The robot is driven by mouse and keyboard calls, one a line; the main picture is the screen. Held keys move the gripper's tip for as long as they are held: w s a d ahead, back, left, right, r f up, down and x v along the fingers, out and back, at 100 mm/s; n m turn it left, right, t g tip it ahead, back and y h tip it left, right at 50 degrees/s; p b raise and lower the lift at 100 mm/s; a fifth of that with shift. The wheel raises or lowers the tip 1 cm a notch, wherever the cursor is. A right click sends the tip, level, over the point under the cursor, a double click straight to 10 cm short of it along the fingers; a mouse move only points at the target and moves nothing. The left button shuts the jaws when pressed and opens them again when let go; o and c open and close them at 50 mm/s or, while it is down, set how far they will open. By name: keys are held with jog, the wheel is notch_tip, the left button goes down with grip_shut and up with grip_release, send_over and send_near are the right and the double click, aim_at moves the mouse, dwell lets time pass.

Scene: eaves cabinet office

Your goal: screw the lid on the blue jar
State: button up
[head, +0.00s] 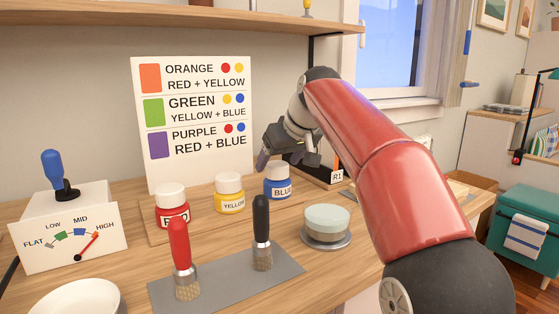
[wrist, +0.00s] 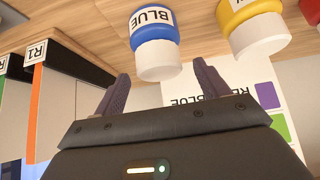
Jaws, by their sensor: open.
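The blue jar (head: 278,190) stands upright on a wooden board, behind and right of the yellow jar. Its white lid (head: 276,169) sits on top; I cannot tell how tightly it is seated. My gripper (head: 287,163) is open just above the blue jar, its fingers pointing down. In the wrist view, the blue jar (wrist: 154,28) appears upside down, with the lid (wrist: 159,66) between and just beyond the spread fingertips of my gripper (wrist: 161,72). The fingers seem not to touch the lid.
The yellow jar (head: 229,201) and red jar (head: 173,214), both white-lidded, stand to the left. The R1 rack (head: 337,177) is close on the right. A color chart (head: 193,160) stands behind.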

jog(key=p+v, duration=0.1)
jog(key=v, duration=0.6)
jog(key=shift+r, duration=0.15)
jog(key=shift+s+d, duration=0.1)
